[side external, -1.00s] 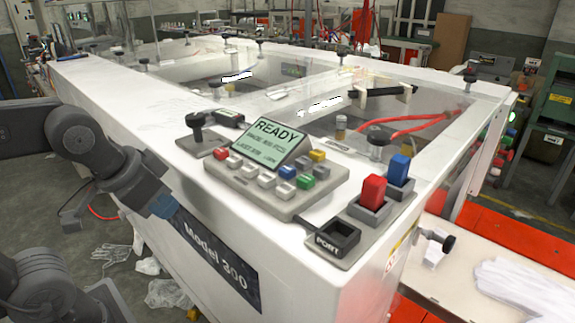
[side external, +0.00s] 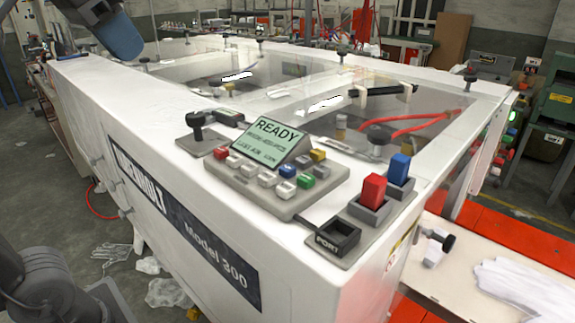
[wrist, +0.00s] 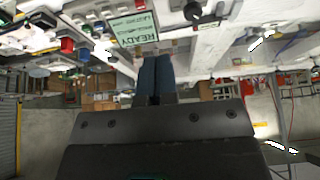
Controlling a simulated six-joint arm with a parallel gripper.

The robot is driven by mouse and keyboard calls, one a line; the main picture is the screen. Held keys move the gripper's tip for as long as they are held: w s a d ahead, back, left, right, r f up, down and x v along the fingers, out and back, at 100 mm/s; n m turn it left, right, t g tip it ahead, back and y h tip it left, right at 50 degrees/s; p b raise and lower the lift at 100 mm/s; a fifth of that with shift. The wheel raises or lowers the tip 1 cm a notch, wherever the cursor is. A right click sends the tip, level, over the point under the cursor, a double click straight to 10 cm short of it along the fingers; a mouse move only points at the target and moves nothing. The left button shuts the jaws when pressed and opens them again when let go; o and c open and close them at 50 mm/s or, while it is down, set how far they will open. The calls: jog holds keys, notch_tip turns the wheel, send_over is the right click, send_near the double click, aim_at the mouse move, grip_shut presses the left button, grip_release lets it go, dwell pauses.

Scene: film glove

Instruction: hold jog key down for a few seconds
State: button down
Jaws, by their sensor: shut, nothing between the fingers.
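A grey keypad (side external: 245,183) with several small coloured keys sits on top of the white machine, below a screen (side external: 270,140) reading READY. The keys are red, white, blue, green and orange; their labels are too small to read, so I cannot tell which is the jog key. In the wrist view, the screen (wrist: 135,28) appears upside down and the keys (wrist: 100,26) lie to its left. My gripper's blue fingers (wrist: 155,62) are together and empty, apart from the keypad.
A black joystick (side external: 197,124) stands left of the screen. A red rocker (side external: 373,188) and a blue rocker (side external: 399,169) stand to the right, behind a black port box (side external: 337,237). Clear covers with knobs lie behind. The white top left of the joystick is clear.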

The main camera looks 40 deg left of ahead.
jog(key=w+d+r+n+t+h, duration=0.1)
jog(key=w+d+n+t, duration=0.15)
jog(key=w+d, duration=0.45)
jog(key=n+h, duration=0.2)
jog(key=n, duration=0.1)
send_over(284, 166)
jog(key=shift+t, duration=0.35)
jog(key=shift+f, duration=2.55)
jog(key=shift+f, duration=4.4)
jog(key=shift+f, duration=0.4)
